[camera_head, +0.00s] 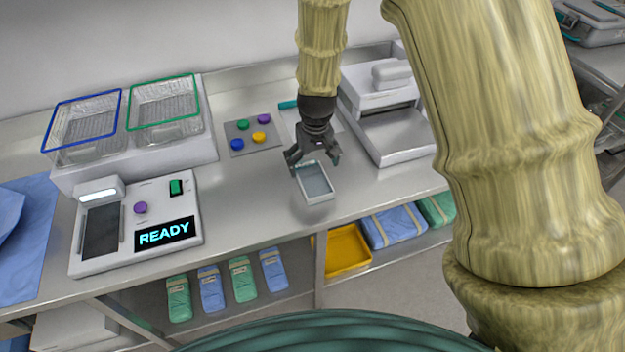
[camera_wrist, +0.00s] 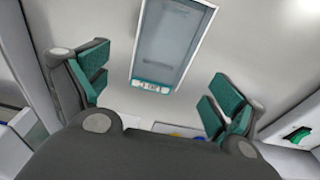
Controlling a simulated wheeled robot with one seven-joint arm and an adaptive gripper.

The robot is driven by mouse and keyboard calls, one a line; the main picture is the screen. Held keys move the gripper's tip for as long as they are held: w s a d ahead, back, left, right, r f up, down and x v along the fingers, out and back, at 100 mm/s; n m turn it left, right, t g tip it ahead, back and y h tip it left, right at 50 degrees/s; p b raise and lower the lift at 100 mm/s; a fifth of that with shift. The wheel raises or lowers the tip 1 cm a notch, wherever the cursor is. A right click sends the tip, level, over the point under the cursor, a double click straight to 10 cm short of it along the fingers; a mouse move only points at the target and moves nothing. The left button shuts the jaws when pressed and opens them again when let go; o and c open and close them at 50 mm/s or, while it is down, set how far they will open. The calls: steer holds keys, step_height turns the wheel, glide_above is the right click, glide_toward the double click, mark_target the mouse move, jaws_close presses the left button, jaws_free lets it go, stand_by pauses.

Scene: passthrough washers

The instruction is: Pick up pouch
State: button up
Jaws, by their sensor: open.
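The pouch (camera_head: 315,183) is a small, flat, clear-fronted rectangle with a pale rim and a teal labelled end. It is on or just above the steel counter near its front edge; I cannot tell which. It also shows in the wrist view (camera_wrist: 171,45), ahead of and between the fingers, with its teal end toward me. My gripper (camera_head: 313,163) is open above the teal end of the pouch. In the wrist view, my gripper (camera_wrist: 158,95) has its teal-padded fingers wide apart, with nothing between the pads.
Left on the counter (camera_head: 240,195) are a device reading READY (camera_head: 165,234) and two wire baskets (camera_head: 165,105). Coloured buttons (camera_head: 252,136) lie behind. A white machine (camera_head: 385,110) stands right. Below are a yellow tray (camera_head: 345,252) and several wrapped packs (camera_head: 211,290).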

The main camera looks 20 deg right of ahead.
mark_target(312, 175)
steer(key=shift+s, duration=0.25)
steer(key=shift+f+p, duration=0.4)
steer(key=shift+w+f+p, duration=0.25)
steer(key=shift+f, duration=0.25)
steer(key=shift+w+f+p, duration=0.2)
steer(key=shift+f, duration=0.3)
steer(key=shift+s+f, duration=0.15)
steer(key=shift+f, duration=0.6)
steer(key=shift+w+f, duration=0.2)
steer(key=shift+f, duration=0.1)
steer(key=shift+s, duration=0.1)
steer(key=c, duration=0.9)
steer(key=shift+r, duration=0.25)
